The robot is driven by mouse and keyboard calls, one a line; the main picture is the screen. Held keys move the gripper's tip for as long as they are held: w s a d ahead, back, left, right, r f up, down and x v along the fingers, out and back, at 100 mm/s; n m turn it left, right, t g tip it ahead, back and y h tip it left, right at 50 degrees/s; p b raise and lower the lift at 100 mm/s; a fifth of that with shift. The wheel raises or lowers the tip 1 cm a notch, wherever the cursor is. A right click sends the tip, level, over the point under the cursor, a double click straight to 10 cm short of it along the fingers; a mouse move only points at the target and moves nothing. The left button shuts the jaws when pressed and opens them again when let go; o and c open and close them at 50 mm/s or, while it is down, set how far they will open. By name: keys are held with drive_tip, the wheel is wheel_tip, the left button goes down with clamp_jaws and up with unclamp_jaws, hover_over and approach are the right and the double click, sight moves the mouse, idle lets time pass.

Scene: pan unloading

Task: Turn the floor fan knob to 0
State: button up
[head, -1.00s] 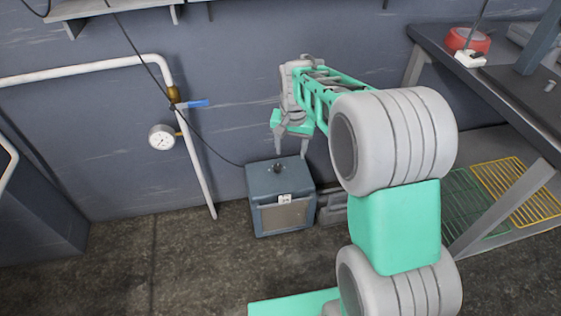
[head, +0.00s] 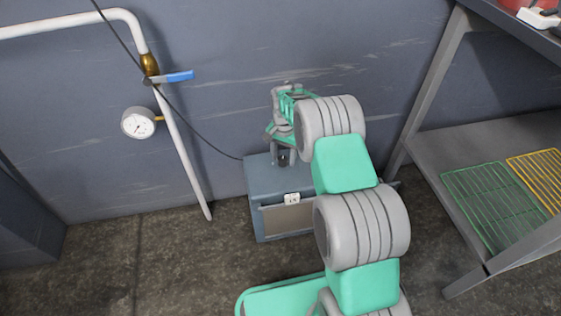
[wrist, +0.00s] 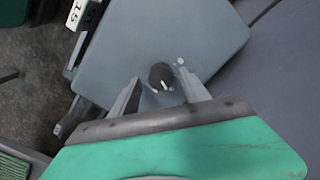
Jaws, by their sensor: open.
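The floor fan is a blue-grey box (head: 262,180) standing on the floor against the wall, with a white tag reading 15 (head: 292,199) on its front. In the wrist view its flat top (wrist: 150,45) fills the middle. A dark round knob (wrist: 161,76) with a pale pointer line stands on that top, a small light dot beside it. My gripper (wrist: 160,88) is open, its two grey fingers on either side of the knob; I cannot tell whether they touch it. In the head view my gripper (head: 283,158) is over the box top and mostly hides the knob.
A white pipe (head: 185,160) with a blue-handled valve (head: 178,77) and a gauge (head: 138,123) is on the wall to the left. A metal table with a lower shelf (head: 440,150) holding green (head: 485,195) and yellow racks (head: 540,170) stands at right. A black cable runs to the box.

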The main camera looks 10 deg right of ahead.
drive_tip(key=shift+f, duration=0.55)
drive_tip(key=shift+a, duration=0.1)
drive_tip(key=shift+c, duration=0.3)
